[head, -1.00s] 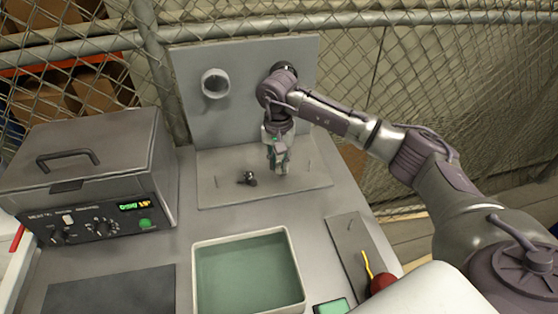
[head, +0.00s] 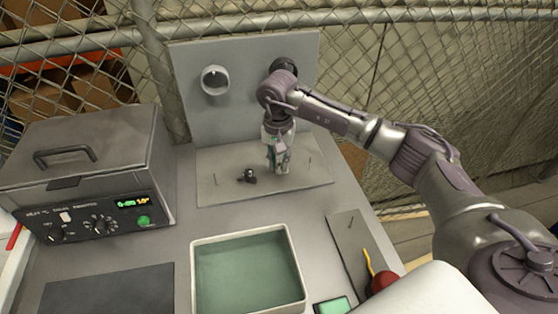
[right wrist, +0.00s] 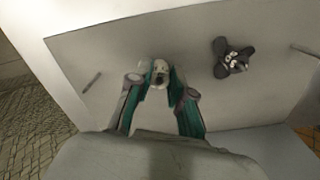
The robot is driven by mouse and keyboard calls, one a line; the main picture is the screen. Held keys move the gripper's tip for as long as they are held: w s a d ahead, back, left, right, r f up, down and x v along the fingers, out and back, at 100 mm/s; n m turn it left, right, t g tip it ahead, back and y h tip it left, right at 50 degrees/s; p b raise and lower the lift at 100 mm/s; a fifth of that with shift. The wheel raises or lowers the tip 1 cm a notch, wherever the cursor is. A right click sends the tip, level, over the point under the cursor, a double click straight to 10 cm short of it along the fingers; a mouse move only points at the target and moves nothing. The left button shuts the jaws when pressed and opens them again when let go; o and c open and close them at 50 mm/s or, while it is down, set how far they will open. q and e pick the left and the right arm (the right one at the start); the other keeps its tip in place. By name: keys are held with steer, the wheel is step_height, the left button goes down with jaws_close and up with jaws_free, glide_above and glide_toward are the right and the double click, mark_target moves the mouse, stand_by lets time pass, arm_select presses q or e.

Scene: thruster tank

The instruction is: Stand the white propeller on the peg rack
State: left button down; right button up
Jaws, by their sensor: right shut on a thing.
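My right gripper (head: 277,168) points down over the grey plate with thin upright pegs (head: 215,196). In the right wrist view its fingertips (right wrist: 161,78) are shut on a small white part with a dark hole, which looks like the white propeller (right wrist: 160,66). The fingers hide most of it in the head view. I cannot tell whether it is on a peg. A black propeller (head: 247,177) sits on the plate left of the gripper; it also shows in the right wrist view (right wrist: 230,57). My left gripper is not in view.
An upright grey panel (head: 240,95) with a white ring (head: 215,80) and a dark ring (head: 285,65) stands behind. A green-filled tray (head: 248,270) is in front. A grey machine (head: 85,170) is at left, and a narrow plate with one peg (head: 347,244) at right.

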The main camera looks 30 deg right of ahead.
steer(key=shift+f+b, duration=0.3)
steer(key=shift+f, duration=0.05)
steer(key=o, duration=0.8)
steer(key=shift+o, duration=0.2)
step_height(320, 180, up, 8)
steer(key=p, duration=0.4)
stand_by(0.5)
stand_by(0.5)
